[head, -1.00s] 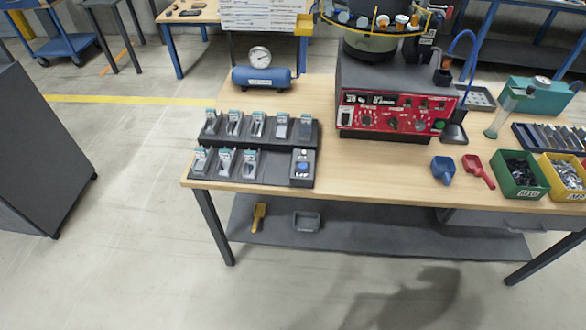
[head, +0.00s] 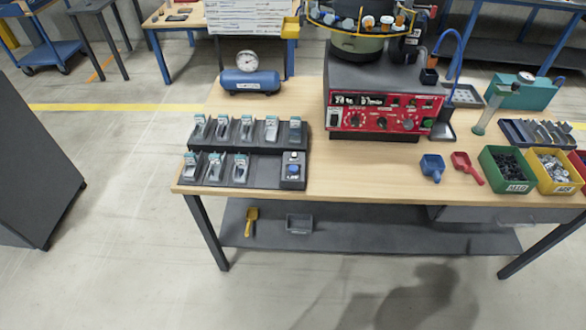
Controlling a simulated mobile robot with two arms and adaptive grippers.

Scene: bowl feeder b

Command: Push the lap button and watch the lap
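A dark two-tier rack (head: 262,180) stands at the left end of the wooden table and holds several small clear-and-teal pieces. At the right end of its front tier is a dark button box (head: 292,180). A blue button (head: 293,169) is on the box, with a smaller light-coloured spot above it. The box's lettering is too small to read. A bowl feeder (head: 355,42) stands on a grey unit with a red control panel (head: 378,113) at the back middle; the panel has a small display, knobs and buttons. Neither of my grippers shows in the head view.
A blue air tank (head: 252,80) with a gauge stands behind the rack. A blue scoop (head: 432,166), a red scoop (head: 467,167), a green bin (head: 507,171) and a yellow bin (head: 553,172) are at the right. The table's front middle is clear.

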